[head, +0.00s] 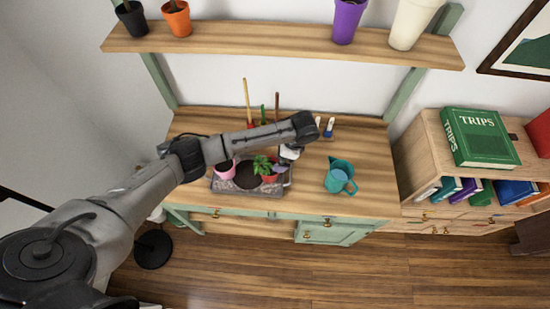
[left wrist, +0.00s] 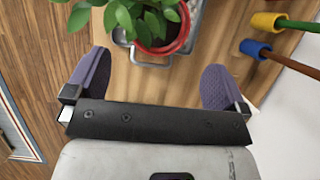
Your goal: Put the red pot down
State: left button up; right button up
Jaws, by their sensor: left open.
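The red pot (head: 269,179) holds a leafy green plant and stands at the right end of a grey tray (head: 237,188) on the wooden bench. In the left wrist view the red pot (left wrist: 178,45) is just beyond my fingertips, its lower part hidden by leaves and rim. My left gripper (head: 282,168) is close beside the pot on its right. In the left wrist view the left gripper (left wrist: 155,80) has its two purple fingers wide apart, with nothing between them. My right gripper is not in view.
A pink pot (head: 223,168) with soil stands at the tray's left. A teal watering can (head: 340,176) stands to the right. Upright tools stand behind my arm. A shelf (head: 265,40) with pots hangs above.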

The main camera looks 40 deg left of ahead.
pick_arm(q)
jog(key=s+d+f+n+t+h, duration=0.15)
jog(key=s+d+f+h, duration=0.3)
jog(key=s+d, duration=0.9)
jog(key=s+a+r+n+t, duration=0.2)
jog(key=s+a+n, duration=0.1)
jog(key=s, duration=0.5)
jog(key=s+a+r+n+t, duration=0.2)
jog(key=s+a+r+n, duration=0.1)
jog(key=s, duration=0.6)
jog(key=shift+a+r+n+t+y, duration=0.25)
jog(key=shift+a+n+t+y, duration=0.1)
jog(key=shift+a+n, duration=0.35)
jog(key=shift+d, duration=0.15)
